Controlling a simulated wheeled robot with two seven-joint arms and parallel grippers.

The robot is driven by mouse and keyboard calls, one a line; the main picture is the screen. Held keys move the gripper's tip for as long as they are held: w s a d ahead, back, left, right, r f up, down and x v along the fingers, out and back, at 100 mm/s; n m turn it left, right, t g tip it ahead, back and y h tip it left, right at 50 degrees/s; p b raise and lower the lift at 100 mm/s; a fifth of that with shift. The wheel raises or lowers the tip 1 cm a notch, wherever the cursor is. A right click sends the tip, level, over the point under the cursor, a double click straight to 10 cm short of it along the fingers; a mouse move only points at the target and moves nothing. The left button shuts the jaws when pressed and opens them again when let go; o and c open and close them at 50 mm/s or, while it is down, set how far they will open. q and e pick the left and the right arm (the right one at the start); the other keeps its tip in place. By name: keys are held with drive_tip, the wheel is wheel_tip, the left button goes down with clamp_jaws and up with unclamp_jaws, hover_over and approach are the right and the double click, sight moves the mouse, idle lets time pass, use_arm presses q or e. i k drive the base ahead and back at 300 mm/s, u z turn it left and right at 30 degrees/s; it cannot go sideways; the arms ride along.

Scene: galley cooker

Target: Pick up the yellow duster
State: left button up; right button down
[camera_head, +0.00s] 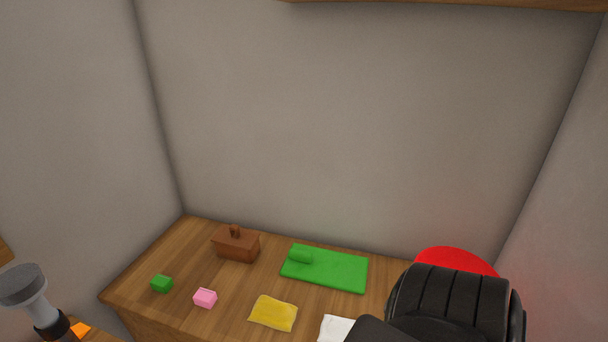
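The yellow duster (273,313) lies flat, slightly creased, near the front edge of the wooden counter (182,248). Nothing touches it. Neither gripper's fingers show in the head view. A large black ribbed part, which looks like my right arm, covers the lower right of the picture, to the right of the duster and apart from it. It hides the counter behind it.
A pink block (205,298) and a green block (162,284) lie left of the duster. Behind are a brown wooden box (237,245) and a green mat (335,271) with a green roll. A white cloth (335,328) and red round thing (455,261) are partly hidden. Walls enclose the counter.

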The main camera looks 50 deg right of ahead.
sight(271, 313)
drive_tip(key=z, duration=1.35)
